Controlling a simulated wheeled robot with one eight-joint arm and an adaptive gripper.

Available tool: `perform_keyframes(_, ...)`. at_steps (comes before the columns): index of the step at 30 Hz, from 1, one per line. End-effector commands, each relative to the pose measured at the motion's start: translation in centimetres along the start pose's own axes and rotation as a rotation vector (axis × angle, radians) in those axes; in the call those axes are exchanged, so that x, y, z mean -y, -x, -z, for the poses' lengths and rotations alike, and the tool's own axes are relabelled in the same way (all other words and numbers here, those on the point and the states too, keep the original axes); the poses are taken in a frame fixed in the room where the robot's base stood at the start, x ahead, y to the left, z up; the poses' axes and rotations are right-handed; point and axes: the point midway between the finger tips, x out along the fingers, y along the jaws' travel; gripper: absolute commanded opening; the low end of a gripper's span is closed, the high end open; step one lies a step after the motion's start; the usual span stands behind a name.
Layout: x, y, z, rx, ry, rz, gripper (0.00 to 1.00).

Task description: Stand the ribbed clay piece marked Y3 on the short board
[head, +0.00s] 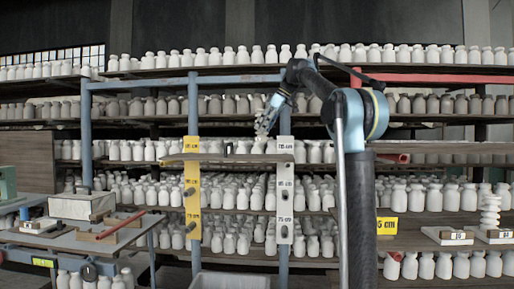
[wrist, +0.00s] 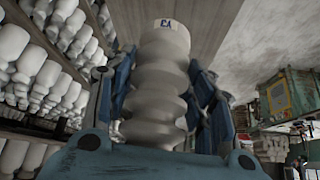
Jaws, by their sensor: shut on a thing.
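The ribbed clay piece (wrist: 158,85) is pale, with stacked rounded ribs. In the wrist view its label (wrist: 171,25) appears upside down and is consistent with Y3. My gripper (wrist: 165,100) is shut on it, with blue fingers on both sides. In the head view my gripper (head: 264,124) is above the right part of a short board (head: 215,157), which lies across the yellow and white uprights. The piece is hard to separate from the white bottles behind it there. I cannot tell whether it touches the board.
A small dark object (head: 228,150) shows at the short board's middle. Shelves of white bottles (head: 240,245) stand behind. A yellow upright (head: 192,205) and a white upright (head: 285,205) carry height labels. Another ribbed piece (head: 489,213) stands at right. A worktable (head: 75,238) is at left.

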Motion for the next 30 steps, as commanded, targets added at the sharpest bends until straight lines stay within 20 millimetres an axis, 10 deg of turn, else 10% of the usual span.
perform_keyframes(30,0.0,-5.5,-3.5,-0.001,-0.001,0.000,0.06)
